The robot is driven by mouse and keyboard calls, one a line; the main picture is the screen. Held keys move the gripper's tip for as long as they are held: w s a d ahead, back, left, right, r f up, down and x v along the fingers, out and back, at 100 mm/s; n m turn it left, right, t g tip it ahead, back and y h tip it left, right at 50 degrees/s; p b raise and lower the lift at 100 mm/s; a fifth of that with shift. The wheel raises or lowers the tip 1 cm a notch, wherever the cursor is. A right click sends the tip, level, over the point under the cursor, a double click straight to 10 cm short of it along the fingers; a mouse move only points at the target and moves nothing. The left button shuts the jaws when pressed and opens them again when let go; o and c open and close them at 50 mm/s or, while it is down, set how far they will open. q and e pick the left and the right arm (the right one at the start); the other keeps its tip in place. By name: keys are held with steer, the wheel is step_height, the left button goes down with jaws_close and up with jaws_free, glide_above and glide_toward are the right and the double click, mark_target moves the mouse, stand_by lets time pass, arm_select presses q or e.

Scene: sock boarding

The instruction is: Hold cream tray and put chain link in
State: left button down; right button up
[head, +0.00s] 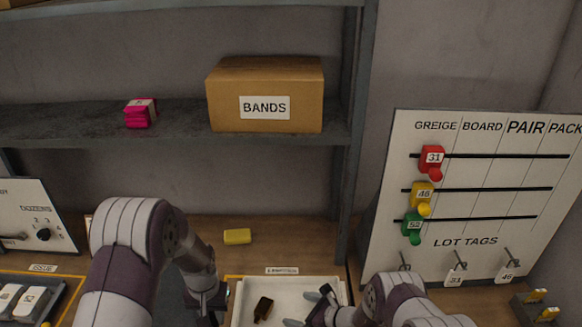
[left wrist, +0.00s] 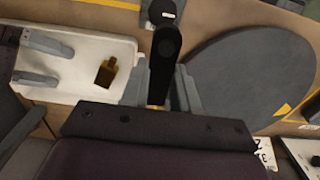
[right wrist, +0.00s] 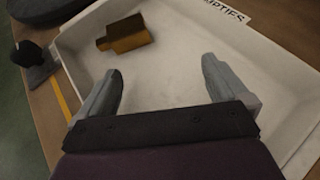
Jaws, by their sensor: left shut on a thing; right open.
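The cream tray (head: 240,312) lies on the bench at the bottom middle of the head view; it also shows in the left wrist view (left wrist: 80,88) and right wrist view (right wrist: 180,62). A brown-gold piece with a narrow neck (right wrist: 128,35) lies flat inside; I cannot tell for sure that it is the chain link. My right gripper (right wrist: 162,75) is open and empty, over the tray's inside, apart from the piece. My left gripper (left wrist: 162,80) is beside the tray's left side, shut on a black upright part (left wrist: 164,52) with gold at its base. Whether this part joins the tray is hidden.
A dark grey rounded plate (left wrist: 250,75) lies left of the tray. A tag board (head: 485,190) stands at the right. A shelf with a BANDS box (head: 266,95) is above. The tray floor has free room.

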mark_target(294, 314)
arm_select(q)
step_height(294, 314, down, 3)
steer(key=shift+b, duration=0.8)
arm_select(e)
steer(key=x, duration=0.2)
steer(key=shift+w+a+f, duration=0.1)
steer(key=shift+f, duration=0.25)
arm_select(q)
steer(key=shift+f, duration=0.15)
arm_select(e)
steer(key=shift+w+a, duration=0.15)
steer(key=shift+a, duration=0.1)
steer(key=shift+r, duration=0.1)
jaws_close()
steer(key=shift+c, duration=1.4)
jaws_free()
steer(key=c, duration=0.5)
